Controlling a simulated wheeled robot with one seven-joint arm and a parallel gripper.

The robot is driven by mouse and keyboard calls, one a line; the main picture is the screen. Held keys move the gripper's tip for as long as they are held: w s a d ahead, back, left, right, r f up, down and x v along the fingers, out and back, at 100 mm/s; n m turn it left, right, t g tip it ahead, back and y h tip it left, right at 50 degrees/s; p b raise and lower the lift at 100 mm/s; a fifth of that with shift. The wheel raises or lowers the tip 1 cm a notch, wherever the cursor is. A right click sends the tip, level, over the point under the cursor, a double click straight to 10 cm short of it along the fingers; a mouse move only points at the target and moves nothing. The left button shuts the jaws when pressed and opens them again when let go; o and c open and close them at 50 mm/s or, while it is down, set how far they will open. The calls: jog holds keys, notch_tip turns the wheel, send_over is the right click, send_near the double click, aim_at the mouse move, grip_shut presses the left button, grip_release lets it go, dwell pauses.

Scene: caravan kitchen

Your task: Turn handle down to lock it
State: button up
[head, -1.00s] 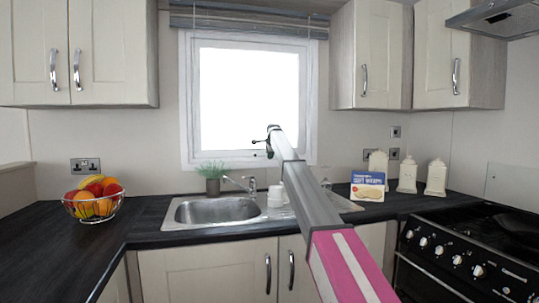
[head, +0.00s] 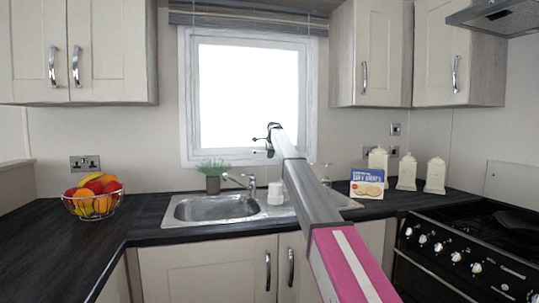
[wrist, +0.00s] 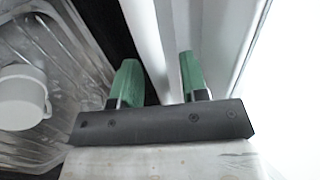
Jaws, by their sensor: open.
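The window (head: 186,100) has a white frame and stands behind the sink. My gripper (head: 270,141) is in front of its lower right part, at the end of my raised arm. A small dark piece (head: 257,140) sticks out left of the gripper; it may be the handle or a finger, I cannot tell. In the wrist view my gripper (wrist: 158,80) is open, its two green fingers apart, with the white window frame (wrist: 150,40) running behind and between them. No handle is clearly visible between the fingers, so its angle cannot be told.
Below are the steel sink (head: 215,208), its tap (head: 236,181), a white cup (head: 276,194) and a potted plant (head: 213,178). A box (head: 367,184) and white canisters (head: 406,173) stand right. A fruit bowl (head: 93,205) is left; the stove (head: 470,250) is right.

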jog(key=v, duration=1)
jog(key=shift+s+r, duration=0.15)
jog(key=shift+r, duration=0.2)
jog(key=shift+d, duration=0.1)
